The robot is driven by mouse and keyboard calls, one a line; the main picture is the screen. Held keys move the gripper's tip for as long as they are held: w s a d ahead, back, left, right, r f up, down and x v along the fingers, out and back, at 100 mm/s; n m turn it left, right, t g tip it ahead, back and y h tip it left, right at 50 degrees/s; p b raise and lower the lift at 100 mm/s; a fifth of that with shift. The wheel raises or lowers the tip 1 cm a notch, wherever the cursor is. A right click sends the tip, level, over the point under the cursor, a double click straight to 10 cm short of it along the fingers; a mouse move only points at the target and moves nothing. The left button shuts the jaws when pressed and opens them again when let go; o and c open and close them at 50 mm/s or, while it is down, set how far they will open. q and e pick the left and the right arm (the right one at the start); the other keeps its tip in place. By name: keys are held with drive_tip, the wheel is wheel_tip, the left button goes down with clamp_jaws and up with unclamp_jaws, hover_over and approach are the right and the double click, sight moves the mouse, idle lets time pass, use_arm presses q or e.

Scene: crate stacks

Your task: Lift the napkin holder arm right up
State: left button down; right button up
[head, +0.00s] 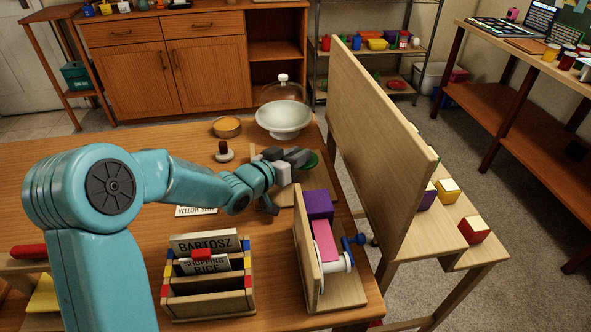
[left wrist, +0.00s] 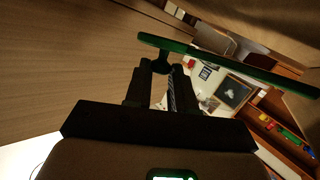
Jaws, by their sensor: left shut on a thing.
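The napkin holder arm is a green bar (left wrist: 225,62) that crosses the upper part of the left wrist view, with a short green stem near its left end. In the head view only a small green part (head: 311,161) shows beside my gripper. My left gripper (head: 303,156) is shut on the green arm at its stem, between the dark fingers (left wrist: 162,72) in the left wrist view. A pale wooden piece (head: 283,195), which may be the holder, shows partly behind my wrist. My gripper hides much of it. My right gripper is not in view.
A white bowl (head: 284,118) and an orange-filled dish (head: 226,127) stand behind my gripper. A tall wooden panel (head: 375,140) rises to the right. A card rack (head: 208,300) and a wooden toy with purple block (head: 319,204) stand in front.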

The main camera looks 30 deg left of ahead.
use_arm(q)
drive_tip(key=s+a+r+n+t+b, duration=0.1)
drive_tip(key=s+a+b, duration=0.1)
drive_tip(key=a, duration=0.1)
drive_tip(key=s+a+r+n+t+b, duration=0.1)
drive_tip(key=s+a+r+b, duration=0.1)
drive_tip(key=b, duration=0.1)
drive_tip(key=s+a+r+n+t+b, duration=0.2)
drive_tip(key=a+b, duration=0.1)
drive_tip(key=shift+s+a, duration=0.3)
drive_tip(key=shift+s, duration=0.1)
drive_tip(key=c, duration=1.6)
unclamp_jaws()
drive_tip(key=shift+s+a+r, duration=0.15)
drive_tip(key=shift+a+r, duration=0.05)
drive_tip(key=o, duration=0.5)
drive_tip(key=shift+w+a+f, duration=0.2)
drive_tip(key=shift+w+f, duration=0.1)
drive_tip(key=shift+w, duration=0.1)
drive_tip(key=shift+o, duration=0.6)
drive_tip(key=shift+d, duration=0.15)
drive_tip(key=shift+s+d+r+t+h, duration=0.15)
drive_tip(key=shift+s+r+t+h, duration=0.15)
drive_tip(key=shift+r, duration=0.1)
drive_tip(key=shift+w+f, duration=0.1)
drive_tip(key=shift+f, duration=0.05)
drive_tip(key=v, duration=0.7)
drive_tip(key=shift+s+p, duration=0.35)
drive_tip(key=shift+p, duration=0.05)
